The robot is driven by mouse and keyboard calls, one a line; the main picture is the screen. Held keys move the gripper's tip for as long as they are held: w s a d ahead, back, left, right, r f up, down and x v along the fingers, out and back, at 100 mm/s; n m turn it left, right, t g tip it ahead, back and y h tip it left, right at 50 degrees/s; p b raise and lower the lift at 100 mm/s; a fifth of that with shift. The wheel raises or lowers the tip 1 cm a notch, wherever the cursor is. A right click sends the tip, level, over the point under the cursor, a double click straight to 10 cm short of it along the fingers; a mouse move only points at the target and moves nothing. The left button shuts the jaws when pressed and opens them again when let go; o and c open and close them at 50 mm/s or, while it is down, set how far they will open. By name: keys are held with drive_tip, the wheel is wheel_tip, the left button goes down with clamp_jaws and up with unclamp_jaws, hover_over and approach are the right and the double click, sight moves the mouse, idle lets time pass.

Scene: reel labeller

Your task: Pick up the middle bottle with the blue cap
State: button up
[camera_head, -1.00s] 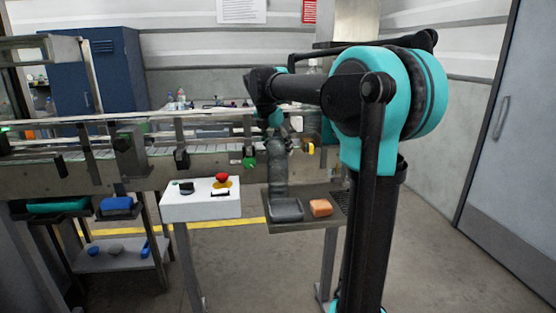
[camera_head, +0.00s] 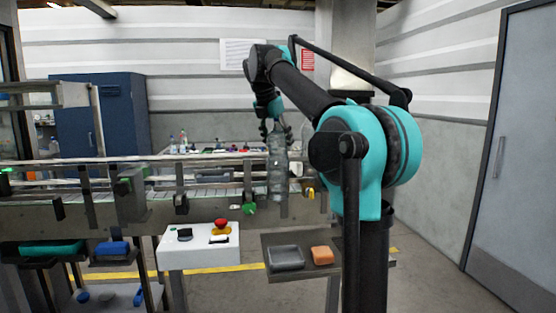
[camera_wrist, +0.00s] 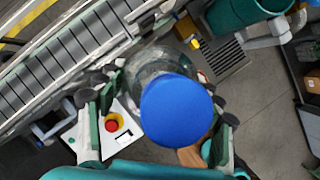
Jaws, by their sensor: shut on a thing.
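A clear bottle (camera_head: 277,168) hangs upright from my gripper (camera_head: 272,128) in the head view, above the small metal side table. In the wrist view its blue cap (camera_wrist: 177,112) is large and close, and the clear body (camera_wrist: 150,68) shows behind it. My gripper (camera_wrist: 158,132) has a finger on each side of the bottle's top and is shut on it. The bottle's base is clear of the table. The cap is hidden by the fingers in the head view.
The side table (camera_head: 300,272) holds a grey tray (camera_head: 286,257) and an orange block (camera_head: 322,255). A white control box (camera_head: 200,247) with a red button stands to its left. The conveyor (camera_head: 200,210) runs behind the bottle. More small bottles (camera_head: 182,141) stand on the far bench.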

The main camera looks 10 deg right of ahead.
sight(278, 119)
drive_tip(key=shift+r, duration=3.75)
